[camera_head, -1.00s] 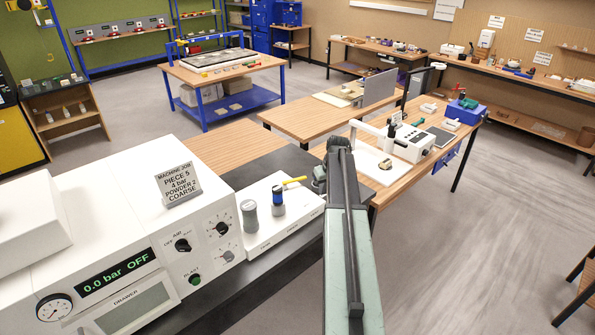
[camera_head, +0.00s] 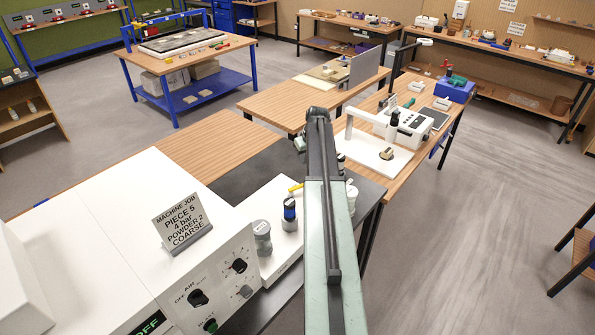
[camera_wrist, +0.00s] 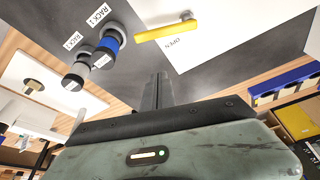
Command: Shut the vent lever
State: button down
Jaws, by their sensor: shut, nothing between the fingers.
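The yellow vent lever (camera_wrist: 165,30) shows at the top of the wrist view, on a grey round pivot, beside a white surface marked OPEN. In the head view only a short piece of the yellow lever (camera_head: 295,187) shows; my arm hides the rest. My gripper (camera_wrist: 157,78) is shut and empty in the wrist view, below the lever in the picture and apart from it. In the head view my arm hides the gripper's fingers.
A blue-banded bottle (camera_head: 289,213) and a grey jar (camera_head: 262,238) stand close to the lever on a white base. The white machine (camera_head: 110,235) with its job sign (camera_head: 182,222) is at left. A bench with a white-armed device (camera_head: 405,122) lies beyond my arm.

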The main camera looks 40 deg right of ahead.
jog(key=shift+w, duration=0.2)
